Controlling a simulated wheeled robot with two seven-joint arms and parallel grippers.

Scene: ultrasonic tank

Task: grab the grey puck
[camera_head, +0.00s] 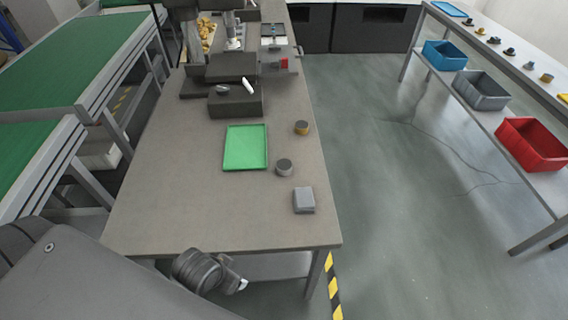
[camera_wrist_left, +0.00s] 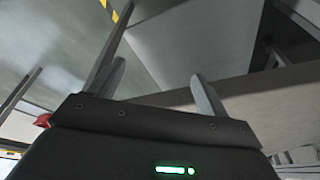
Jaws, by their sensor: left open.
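The grey puck (camera_head: 284,167) is a short round cylinder on the grey table, near its right edge. It stands just right of the green tray (camera_head: 230,164) and is apart from it. My left gripper (camera_head: 240,286) is at the near edge of the table, low and to the left of the puck, well away from it. In the left wrist view its two fingers (camera_wrist_left: 157,72) are spread with nothing between them. The puck cannot be made out in that view. My right gripper is in neither view.
A light grey block (camera_head: 304,201) sits nearer than the puck, and a brass-coloured puck (camera_head: 301,128) sits farther back. A dark box-shaped machine (camera_head: 236,101) stands behind the tray. The table's near left part is bare. Coloured bins (camera_head: 444,55) are on a shelf at right.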

